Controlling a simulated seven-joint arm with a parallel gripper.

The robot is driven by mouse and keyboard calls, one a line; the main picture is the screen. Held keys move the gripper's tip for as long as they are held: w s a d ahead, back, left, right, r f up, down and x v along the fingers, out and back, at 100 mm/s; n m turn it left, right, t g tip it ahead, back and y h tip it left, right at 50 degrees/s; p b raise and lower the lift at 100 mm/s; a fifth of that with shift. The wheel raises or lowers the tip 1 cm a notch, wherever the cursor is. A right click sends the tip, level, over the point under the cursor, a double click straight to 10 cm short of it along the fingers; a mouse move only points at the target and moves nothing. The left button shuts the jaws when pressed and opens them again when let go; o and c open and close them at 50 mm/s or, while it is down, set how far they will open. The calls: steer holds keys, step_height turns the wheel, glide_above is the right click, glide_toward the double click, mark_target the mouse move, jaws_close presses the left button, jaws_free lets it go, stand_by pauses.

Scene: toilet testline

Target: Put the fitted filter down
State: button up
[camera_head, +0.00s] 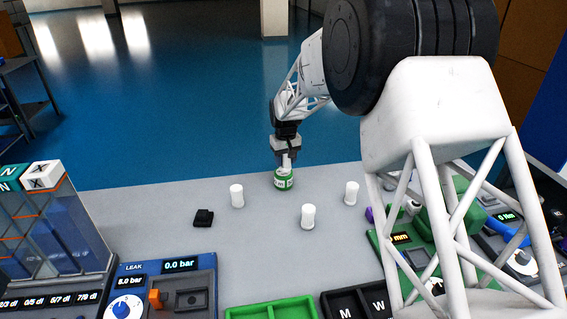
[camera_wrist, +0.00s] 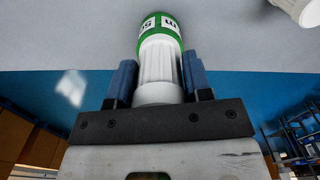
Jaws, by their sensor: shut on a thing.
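The fitted filter is a white ribbed cylinder with a green and white labelled part (camera_head: 284,181) at its lower end. In the head view it stands near the far edge of the grey table, upright; I cannot tell whether its bottom touches the table. My gripper (camera_head: 287,158) is above it and shut on its white part. In the wrist view the white ribbed filter (camera_wrist: 159,62) sits between the two blue fingers of my gripper (camera_wrist: 158,80), with the green labelled part beyond the fingertips.
White cylinders stand on the grey table: one left (camera_head: 237,195), one in front (camera_head: 307,216), one right (camera_head: 351,193). A small black block (camera_head: 203,217) lies at left. The blue leak tester (camera_head: 165,295), a green tray (camera_head: 270,311) and a black tray (camera_head: 357,303) line the front.

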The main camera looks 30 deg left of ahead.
mark_target(283, 162)
steer(key=shift+w+a+f, duration=0.2)
steer(key=shift+w+a, duration=1.1)
steer(key=shift+f, duration=0.15)
steer(key=shift+f, duration=1.6)
steer(key=shift+f, duration=0.15)
steer(key=o, duration=0.9)
steer(key=shift+o, duration=0.2)
step_height(283, 162, up, 12)
